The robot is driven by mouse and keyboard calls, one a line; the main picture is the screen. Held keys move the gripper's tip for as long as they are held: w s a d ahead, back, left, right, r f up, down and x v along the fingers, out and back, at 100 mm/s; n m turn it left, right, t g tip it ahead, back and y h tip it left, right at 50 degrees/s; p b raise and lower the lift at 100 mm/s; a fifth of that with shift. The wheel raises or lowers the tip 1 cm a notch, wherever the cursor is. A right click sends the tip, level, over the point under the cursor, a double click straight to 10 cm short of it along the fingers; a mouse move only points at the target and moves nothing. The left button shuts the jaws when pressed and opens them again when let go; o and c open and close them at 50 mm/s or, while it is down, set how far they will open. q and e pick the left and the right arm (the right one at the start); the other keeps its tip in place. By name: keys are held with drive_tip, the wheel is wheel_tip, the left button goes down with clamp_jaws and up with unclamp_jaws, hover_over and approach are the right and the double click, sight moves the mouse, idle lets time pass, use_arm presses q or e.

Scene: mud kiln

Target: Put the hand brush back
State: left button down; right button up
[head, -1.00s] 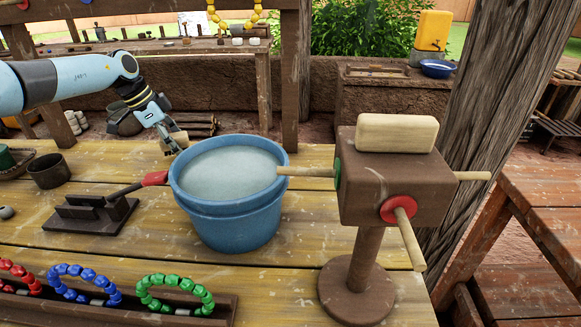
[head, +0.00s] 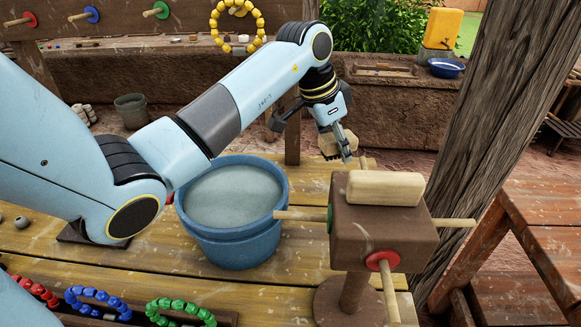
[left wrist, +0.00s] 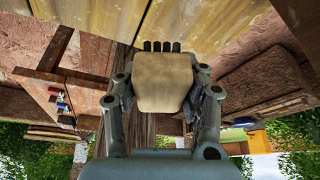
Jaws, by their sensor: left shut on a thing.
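The hand brush has a pale wooden body and dark bristles. Its body (left wrist: 163,82) sits between the two fingers of my left gripper (left wrist: 164,95) in the left wrist view, with the bristles pointing to the top of the picture. In the head view my left gripper (head: 341,146) is shut on the brush (head: 326,142), which is partly hidden by the fingers. It hangs above the table's far edge, behind the brown post stand (head: 382,225). My right gripper is not in view.
A blue bucket (head: 232,215) of greyish liquid stands left of the stand. A pale block (head: 385,188) lies on the stand's head, and pegs stick out from its sides. Coloured bead rings (head: 180,312) are at the front. A thick wooden post (head: 480,150) rises at the right.

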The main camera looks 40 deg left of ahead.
use_arm(q)
drive_tip(key=shift+f, duration=0.7)
drive_tip(key=shift+a+f+b, duration=0.15)
drive_tip(key=shift+f+b, duration=0.2)
drive_tip(key=shift+b, duration=0.05)
hover_over(296, 182)
drive_tip(key=s, duration=0.1)
wheel_tip(296, 182, down, 6)
drive_tip(key=shift+s+a+f, duration=0.1)
drive_tip(key=shift+s+f, duration=0.05)
drive_tip(key=shift+f, duration=0.1)
drive_tip(key=shift+a+f, duration=0.15)
drive_tip(key=shift+f, duration=1.95)
